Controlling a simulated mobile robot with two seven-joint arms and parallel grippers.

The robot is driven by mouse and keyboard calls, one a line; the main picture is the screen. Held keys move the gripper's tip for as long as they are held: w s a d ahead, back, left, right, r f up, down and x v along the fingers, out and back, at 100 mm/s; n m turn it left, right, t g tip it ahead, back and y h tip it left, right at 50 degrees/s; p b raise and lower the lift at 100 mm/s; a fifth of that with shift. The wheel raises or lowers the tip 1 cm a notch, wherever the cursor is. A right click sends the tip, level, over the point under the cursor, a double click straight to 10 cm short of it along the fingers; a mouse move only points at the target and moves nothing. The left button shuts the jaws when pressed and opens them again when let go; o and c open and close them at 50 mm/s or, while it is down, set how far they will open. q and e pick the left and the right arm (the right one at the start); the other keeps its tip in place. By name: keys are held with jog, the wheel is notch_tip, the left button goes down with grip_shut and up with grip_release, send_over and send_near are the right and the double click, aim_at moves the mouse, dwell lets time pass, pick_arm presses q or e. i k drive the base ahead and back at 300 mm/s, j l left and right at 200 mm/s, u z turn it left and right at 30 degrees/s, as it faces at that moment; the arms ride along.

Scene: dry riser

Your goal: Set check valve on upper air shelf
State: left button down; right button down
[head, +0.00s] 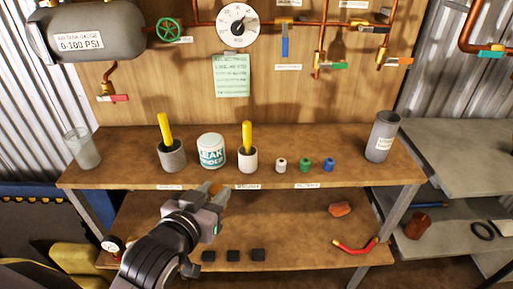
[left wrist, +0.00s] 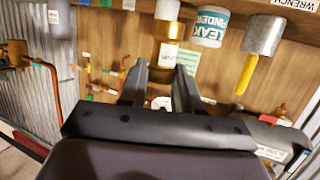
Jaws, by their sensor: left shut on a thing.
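My right gripper is not in view.
On the upper shelf stand a grey cup (head: 172,156) with a yellow handle, a leak finder tub (head: 211,151), a white cup (head: 247,161) with a yellow handle, small spools (head: 305,164) and a grey canister (head: 382,137). Bare wood lies between spools and canister.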

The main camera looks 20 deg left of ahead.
aim_at(352, 166)
jog(key=i+l+z, duration=0.2)
jog(key=i+l, duration=0.15)
jog(key=l, duration=0.25)
jog(key=i+l+z, duration=0.2)
jog(key=i+l, duration=0.2)
jog(key=l, duration=0.15)
